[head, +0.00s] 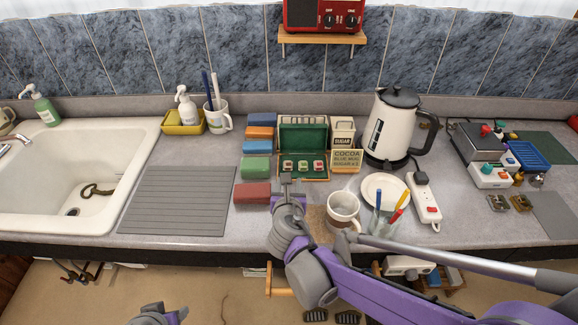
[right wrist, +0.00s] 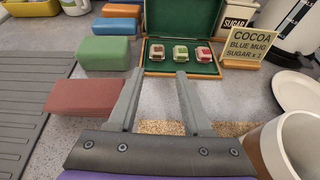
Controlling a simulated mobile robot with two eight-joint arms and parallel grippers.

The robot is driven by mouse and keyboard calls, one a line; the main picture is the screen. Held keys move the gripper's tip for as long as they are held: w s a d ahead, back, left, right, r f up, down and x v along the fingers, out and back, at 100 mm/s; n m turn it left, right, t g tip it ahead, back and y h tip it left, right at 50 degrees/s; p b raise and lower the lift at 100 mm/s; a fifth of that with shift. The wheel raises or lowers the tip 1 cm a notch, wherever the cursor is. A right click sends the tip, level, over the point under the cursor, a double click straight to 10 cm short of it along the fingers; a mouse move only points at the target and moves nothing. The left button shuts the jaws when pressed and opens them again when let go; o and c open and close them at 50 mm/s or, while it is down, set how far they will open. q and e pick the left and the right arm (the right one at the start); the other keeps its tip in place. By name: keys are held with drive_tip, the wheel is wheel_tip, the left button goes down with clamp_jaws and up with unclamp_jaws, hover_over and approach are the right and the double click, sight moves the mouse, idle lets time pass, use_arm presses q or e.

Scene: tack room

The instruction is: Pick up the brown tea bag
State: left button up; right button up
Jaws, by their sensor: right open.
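The brown tea bag (right wrist: 157,51) is the leftmost of three small packets in a green-lined wooden box (right wrist: 150,68); a green one (right wrist: 180,53) and a red one (right wrist: 204,53) sit beside it. The row also shows in the head view, with the brown tea bag (head: 287,166) at the left. My right gripper (right wrist: 163,77) is open and empty, with its fingers apart just in front of the box, pointing towards the brown and green packets. In the head view the right gripper (head: 286,181) is at the box's near edge. My left gripper's fingers do not show.
Blue, orange, green and red blocks (head: 252,193) line the box's left side. A cocoa sign (head: 346,159) and sugar tin (head: 341,131) stand right of it. A white mug (head: 343,207) on a brown mat is close right of my gripper. The kettle (head: 392,128) stands further right.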

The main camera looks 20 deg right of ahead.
sight(288, 166)
drive_tip(key=shift+w+a+f, duration=0.1)
drive_tip(key=shift+w, duration=0.15)
drive_tip(key=x, duration=0.4)
drive_tip(key=shift+w+a, duration=0.1)
drive_tip(key=shift+w, duration=0.25)
drive_tip(key=shift+x, duration=0.8)
drive_tip(key=x, duration=0.4)
drive_tip(key=shift+w+d+p, duration=0.2)
drive_tip(key=shift+p, duration=0.15)
drive_tip(key=shift+s, duration=0.1)
clamp_jaws()
